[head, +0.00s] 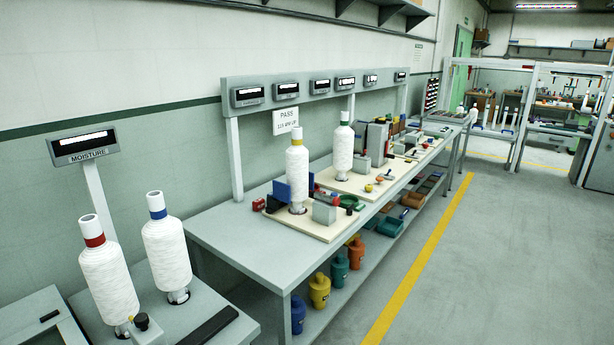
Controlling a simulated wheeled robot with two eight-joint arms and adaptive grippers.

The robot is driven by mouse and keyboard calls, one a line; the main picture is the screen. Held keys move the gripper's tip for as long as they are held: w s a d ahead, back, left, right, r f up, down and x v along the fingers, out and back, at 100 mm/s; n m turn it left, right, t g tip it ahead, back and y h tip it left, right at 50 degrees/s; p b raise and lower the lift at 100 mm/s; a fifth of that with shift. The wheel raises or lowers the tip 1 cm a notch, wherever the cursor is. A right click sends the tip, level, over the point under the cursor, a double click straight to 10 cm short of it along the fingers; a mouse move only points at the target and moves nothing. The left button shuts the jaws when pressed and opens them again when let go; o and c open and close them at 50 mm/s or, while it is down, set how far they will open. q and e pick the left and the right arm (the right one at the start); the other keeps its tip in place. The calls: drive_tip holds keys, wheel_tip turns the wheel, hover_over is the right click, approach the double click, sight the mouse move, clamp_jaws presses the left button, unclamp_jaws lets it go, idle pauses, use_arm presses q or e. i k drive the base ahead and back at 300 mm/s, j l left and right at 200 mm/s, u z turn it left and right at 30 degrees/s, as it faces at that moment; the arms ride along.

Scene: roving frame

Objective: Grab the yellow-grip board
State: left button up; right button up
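Two cream boards lie flat on the long grey bench. The near board (328,234) bears a white yarn cone (297,178) with a yellow band near its top, a blue block (281,191) and a grey block (324,212). The far board (338,183) bears another white cone (343,150) and small parts, including an orange-yellow knob (368,188). I cannot make out a yellow grip on either board at this size. Neither of my grippers shows in the head view.
The long bench (232,238) runs along the left wall, with coloured jars (319,290) and bins on its lower shelf. Two cones, red-banded (108,278) and blue-banded (166,250), stand at the near left. The floor (480,265) right of the yellow line (420,262) is clear.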

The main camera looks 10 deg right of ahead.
sight(397, 121)
drive_tip(key=i+l+z, duration=0.45)
drive_tip(key=l, duration=0.3)
drive_tip(key=i+l+z, duration=0.8)
drive_tip(key=i+z, duration=0.15)
drive_tip(key=i, duration=0.35)
drive_tip(key=i+z, duration=0.1)
drive_tip(key=i, duration=2.2)
drive_tip(key=i+u, duration=0.15)
drive_tip(key=i, duration=0.35)
drive_tip(key=i+u, duration=0.15)
drive_tip(key=i, duration=0.35)
drive_tip(key=i+u, duration=0.2)
drive_tip(key=i, duration=0.3)
drive_tip(key=i+l+u, duration=0.15)
drive_tip(key=i, duration=0.35)
drive_tip(key=i+l+u, duration=0.15)
drive_tip(key=i, duration=0.3)
drive_tip(key=l, duration=0.1)
